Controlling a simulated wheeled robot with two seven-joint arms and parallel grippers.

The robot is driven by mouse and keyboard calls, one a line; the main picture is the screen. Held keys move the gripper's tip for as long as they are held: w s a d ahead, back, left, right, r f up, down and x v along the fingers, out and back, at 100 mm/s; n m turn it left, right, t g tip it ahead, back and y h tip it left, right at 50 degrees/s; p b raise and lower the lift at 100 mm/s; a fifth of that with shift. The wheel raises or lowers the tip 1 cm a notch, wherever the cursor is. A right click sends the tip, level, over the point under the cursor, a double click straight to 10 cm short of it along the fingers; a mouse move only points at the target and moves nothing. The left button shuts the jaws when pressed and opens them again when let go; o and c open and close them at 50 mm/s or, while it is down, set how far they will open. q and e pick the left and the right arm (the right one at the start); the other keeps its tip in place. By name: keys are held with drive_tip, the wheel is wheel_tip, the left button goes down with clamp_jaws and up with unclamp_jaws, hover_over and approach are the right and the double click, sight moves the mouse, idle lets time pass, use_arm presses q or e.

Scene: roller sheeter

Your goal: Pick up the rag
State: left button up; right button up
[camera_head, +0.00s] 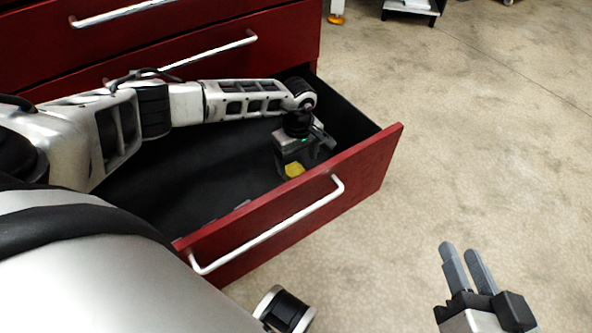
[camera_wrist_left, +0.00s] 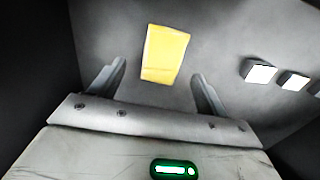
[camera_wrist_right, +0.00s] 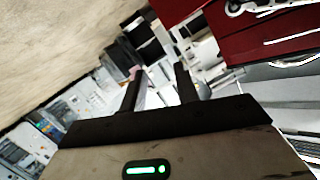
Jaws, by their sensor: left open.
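A yellow rag (camera_head: 294,170) lies in the open red drawer (camera_head: 300,222), near its front right corner. In the left wrist view the rag (camera_wrist_left: 165,54) shows as a flat yellow rectangle beyond and between the fingertips. My left gripper (camera_wrist_left: 157,85) is open and empty, pointing down into the drawer above the rag. In the head view my left gripper (camera_head: 300,158) partly hides the rag. I cannot tell the exact gap between fingers and rag. My right gripper (camera_head: 465,265) is outside the drawer over the floor, with its fingers apart and nothing between them.
Small white-topped blocks (camera_wrist_left: 260,72) lie on the drawer floor to the right in the left wrist view. The drawer's front carries a white handle (camera_head: 270,236). The red cabinet (camera_head: 180,30) rises behind. The floor (camera_head: 480,140) to the right is clear.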

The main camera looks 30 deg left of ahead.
sight(296, 172)
use_arm(q)
wheel_tip(296, 172, down, 3)
drive_tip(key=shift+s+a+f+b, duration=0.15)
drive_tip(key=shift+b, duration=0.4)
drive_tip(key=shift+f, duration=0.3)
drive_tip(key=shift+r, duration=0.1)
drive_tip(key=c, duration=1.1)
drive_tip(key=shift+o, duration=0.2)
use_arm(e)
drive_tip(key=shift+w+a+r+m+t+y, duration=0.1)
drive_tip(key=shift+a+r+m+t+y, duration=0.1)
drive_tip(key=shift+r, duration=0.15)
drive_tip(key=shift+w+a+r+m+t+y, duration=0.1)
drive_tip(key=shift+r+t, duration=0.1)
drive_tip(key=shift+r, duration=0.15)
